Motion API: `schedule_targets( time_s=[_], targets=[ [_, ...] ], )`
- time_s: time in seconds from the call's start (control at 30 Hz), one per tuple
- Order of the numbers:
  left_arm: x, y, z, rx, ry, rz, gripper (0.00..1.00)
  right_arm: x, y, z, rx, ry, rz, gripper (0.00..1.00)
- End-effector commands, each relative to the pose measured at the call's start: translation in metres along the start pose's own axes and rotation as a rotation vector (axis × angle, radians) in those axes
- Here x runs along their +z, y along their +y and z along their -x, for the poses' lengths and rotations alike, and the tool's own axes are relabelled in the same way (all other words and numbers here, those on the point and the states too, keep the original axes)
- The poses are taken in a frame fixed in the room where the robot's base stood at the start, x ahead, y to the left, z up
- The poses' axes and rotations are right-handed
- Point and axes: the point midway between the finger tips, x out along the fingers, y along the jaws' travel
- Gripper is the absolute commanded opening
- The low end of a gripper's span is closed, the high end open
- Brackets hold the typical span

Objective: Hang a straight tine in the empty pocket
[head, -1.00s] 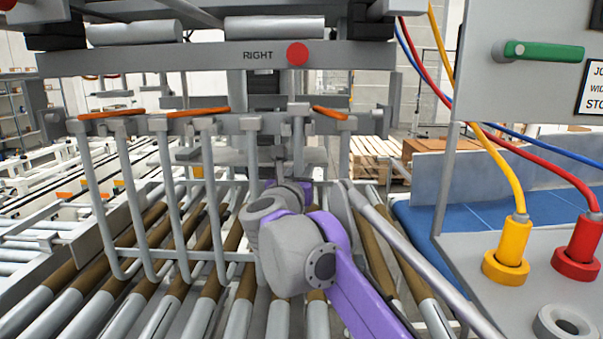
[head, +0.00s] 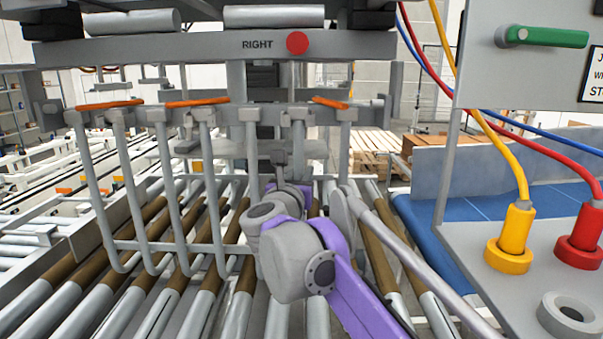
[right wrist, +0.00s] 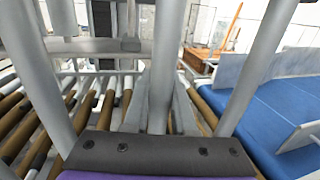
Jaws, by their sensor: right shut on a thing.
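A row of grey tines hangs from a rail under the palletizer head. In the head view several left tines (head: 172,200) curve at the bottom. My right gripper (head: 283,165), partly hidden behind my own wrist, is shut on a straight tine (head: 297,145) held upright. Its top hook is about level with the neighbouring tines' hooks at the rail (head: 270,116); I cannot tell if it is seated in a pocket. In the right wrist view the gripper's fingers (right wrist: 160,108) close around the tine (right wrist: 165,60), with a neighbouring tine on each side. My left gripper is not in view.
Orange strips (head: 197,102) lie along the rail. The beam marked RIGHT (head: 150,50) with a red button (head: 297,41) is above. Rollers (head: 140,275) run below. A control panel with yellow (head: 511,240) and red (head: 580,235) plugs and a blue conveyor (head: 475,215) stand at right.

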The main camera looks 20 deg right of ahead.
Motion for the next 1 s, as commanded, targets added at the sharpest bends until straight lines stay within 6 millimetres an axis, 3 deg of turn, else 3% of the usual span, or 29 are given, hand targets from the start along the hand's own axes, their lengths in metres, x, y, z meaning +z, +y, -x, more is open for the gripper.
schedule_targets(
  time_s=[0.3,0.33,0.5,0.83,1.0],
  targets=[
    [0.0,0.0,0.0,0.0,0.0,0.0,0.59,0.001,0.0,0.0,0.0,-0.001,0.001,0.0],
    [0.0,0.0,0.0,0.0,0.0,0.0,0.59,0.001,0.0,0.0,0.0,-0.001,0.001,0.28],
    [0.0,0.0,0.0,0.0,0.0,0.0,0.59,0.0,0.0,0.0,0.0,-0.001,0.001,0.58],
    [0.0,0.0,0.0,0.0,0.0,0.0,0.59,-0.001,0.001,0.002,0.001,0.001,-0.001,0.59],
    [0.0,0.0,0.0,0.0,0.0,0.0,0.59,0.0,0.001,0.022,0.003,0.0,-0.001,0.59]
  ],
)
